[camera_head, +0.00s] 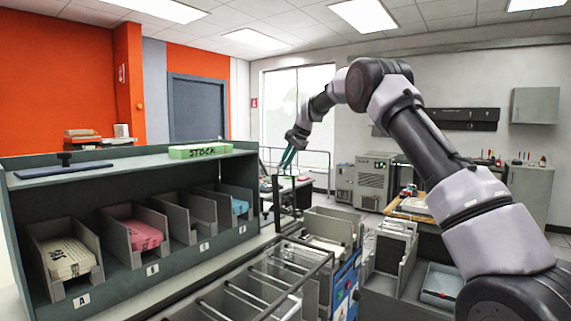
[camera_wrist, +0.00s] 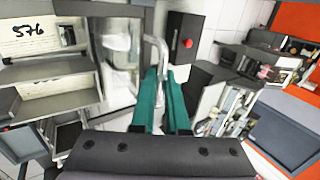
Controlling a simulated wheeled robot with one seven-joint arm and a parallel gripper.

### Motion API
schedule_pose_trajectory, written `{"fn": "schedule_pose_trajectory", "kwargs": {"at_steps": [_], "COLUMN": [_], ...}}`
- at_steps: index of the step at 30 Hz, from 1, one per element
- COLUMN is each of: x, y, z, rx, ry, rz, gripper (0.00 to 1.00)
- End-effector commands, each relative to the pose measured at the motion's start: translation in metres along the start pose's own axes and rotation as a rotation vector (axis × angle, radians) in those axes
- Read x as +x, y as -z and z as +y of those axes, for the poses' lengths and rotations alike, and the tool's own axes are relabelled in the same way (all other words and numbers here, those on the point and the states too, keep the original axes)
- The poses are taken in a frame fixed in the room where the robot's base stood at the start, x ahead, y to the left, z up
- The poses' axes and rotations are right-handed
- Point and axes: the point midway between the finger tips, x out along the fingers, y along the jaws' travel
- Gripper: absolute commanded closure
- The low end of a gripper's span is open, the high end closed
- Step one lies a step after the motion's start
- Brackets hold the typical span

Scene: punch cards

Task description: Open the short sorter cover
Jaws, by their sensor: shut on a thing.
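My gripper (camera_head: 288,158) is high above the far end of the sorter in the head view, its teal fingers pointing down. In the wrist view my gripper (camera_wrist: 168,122) has its two teal fingers close together at the lower end of a bent pale-grey bar handle (camera_wrist: 161,52), and it is shut on that handle. A clear panel, seemingly the short cover (camera_wrist: 118,62), lies left of the handle. How far it is raised is hard to tell. In the head view the sorter's open-topped bins (camera_head: 262,283) run along the front, under a thin frame.
A dark rack (camera_head: 140,268) with labelled trays and a green STOCK box (camera_head: 200,151) stands at left. A dark post with a red button (camera_wrist: 187,43) is just right of the handle in the wrist view. Grey bins (camera_head: 330,222) stand right of centre.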

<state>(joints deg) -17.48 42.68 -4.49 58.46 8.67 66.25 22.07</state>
Motion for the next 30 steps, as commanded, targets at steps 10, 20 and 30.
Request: {"fn": "schedule_pose_trajectory", "kwargs": {"at_steps": [10,20,30], "x": [0.003,-0.003,-0.071], "y": [-0.002,-0.002,0.000], "z": [0.002,0.003,0.000], "rx": [0.000,0.002,0.000], "ry": [-0.005,-0.007,0.002], "rz": [-0.006,-0.007,0.000], "gripper": [0.58,0.58,0.58]}}
